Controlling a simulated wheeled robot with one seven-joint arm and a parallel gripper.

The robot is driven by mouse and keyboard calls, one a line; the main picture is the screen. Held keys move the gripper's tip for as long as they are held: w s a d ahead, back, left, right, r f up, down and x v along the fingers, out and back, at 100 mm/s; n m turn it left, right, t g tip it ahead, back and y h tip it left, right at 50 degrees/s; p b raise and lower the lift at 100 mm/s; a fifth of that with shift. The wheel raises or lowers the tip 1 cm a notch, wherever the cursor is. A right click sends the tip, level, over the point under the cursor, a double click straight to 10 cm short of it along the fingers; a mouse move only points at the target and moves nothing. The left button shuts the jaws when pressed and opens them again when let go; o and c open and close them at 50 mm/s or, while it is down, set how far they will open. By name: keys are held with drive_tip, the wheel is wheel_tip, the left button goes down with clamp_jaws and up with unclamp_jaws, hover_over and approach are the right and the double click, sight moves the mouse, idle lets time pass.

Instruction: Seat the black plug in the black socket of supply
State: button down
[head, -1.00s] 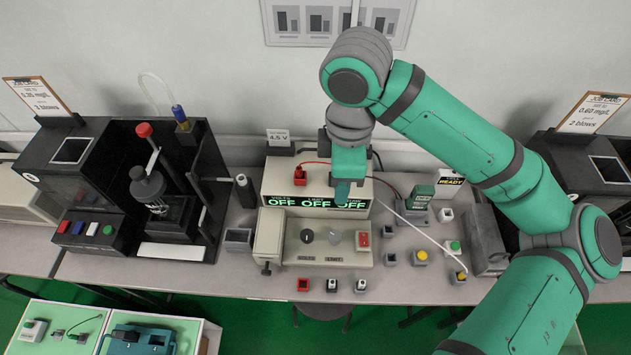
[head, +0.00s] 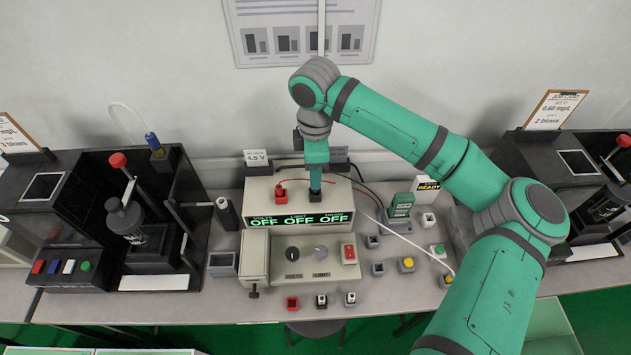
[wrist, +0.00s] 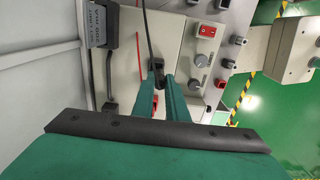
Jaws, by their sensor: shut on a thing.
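The supply (head: 300,240) is a cream box on the bench with three green OFF readouts. My gripper (head: 316,183) points down over the right part of its raised rear top. It is shut on the black plug (head: 315,199), which also shows between the fingertips in the wrist view (wrist: 157,74), with a black cable leading up the picture. The plug is at or just above the supply's top. The black socket is hidden beneath it, so I cannot tell whether it is seated. A red plug (head: 281,194) stands on the same top, left of my gripper.
A red lead (head: 305,181) runs close behind my gripper. The green READY tester (head: 402,206) and a white probe lead (head: 408,240) lie to the right. Small coloured sockets line the front.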

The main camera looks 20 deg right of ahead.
drive_tip(key=shift+w+f, duration=0.25)
drive_tip(key=shift+f, duration=0.1)
drive_tip(key=f, duration=0.3)
drive_tip(key=shift+w+d, duration=0.1)
drive_tip(key=shift+w, duration=0.2)
drive_tip(key=shift+s+d+f, duration=0.1)
drive_tip(key=shift+s+f, duration=0.1)
drive_tip(key=shift+f, duration=0.05)
drive_tip(key=shift+a+f, duration=0.1)
drive_tip(key=shift+a, duration=0.1)
drive_tip(key=c, duration=1.8)
unclamp_jaws()
drive_tip(key=shift+o, duration=0.2)
drive_tip(key=shift+d, duration=0.1)
